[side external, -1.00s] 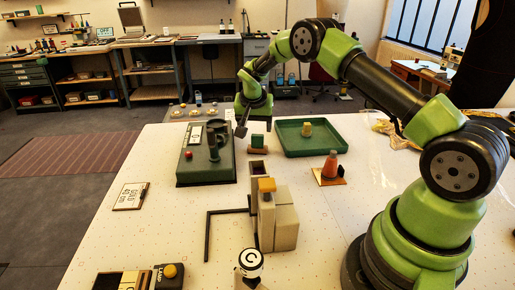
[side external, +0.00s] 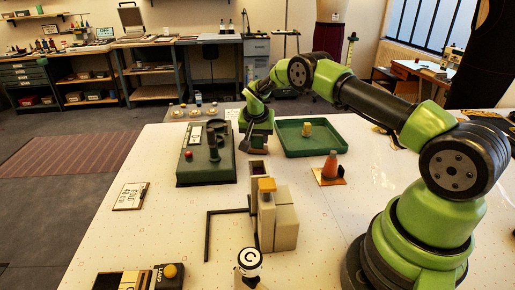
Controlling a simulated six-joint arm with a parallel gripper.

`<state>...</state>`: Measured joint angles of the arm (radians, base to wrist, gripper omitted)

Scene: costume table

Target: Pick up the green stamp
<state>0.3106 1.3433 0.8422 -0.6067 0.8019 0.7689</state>
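My gripper (side external: 257,148) is low over the white table, between the dark green machine and the green tray. It covers the spot where the green block on a reddish-brown base, likely the green stamp, stood in the earlier view. The stamp is hidden behind my gripper now, and I cannot make out whether the fingers are open, shut or touching it.
The dark green machine (side external: 190,170) with a black post stands close to the left. A green tray (side external: 290,144) holding a small yellowish block (side external: 307,130) is to the right. An orange cone-shaped piece (side external: 330,165) stands nearer. A beige block assembly (side external: 285,222) is in front.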

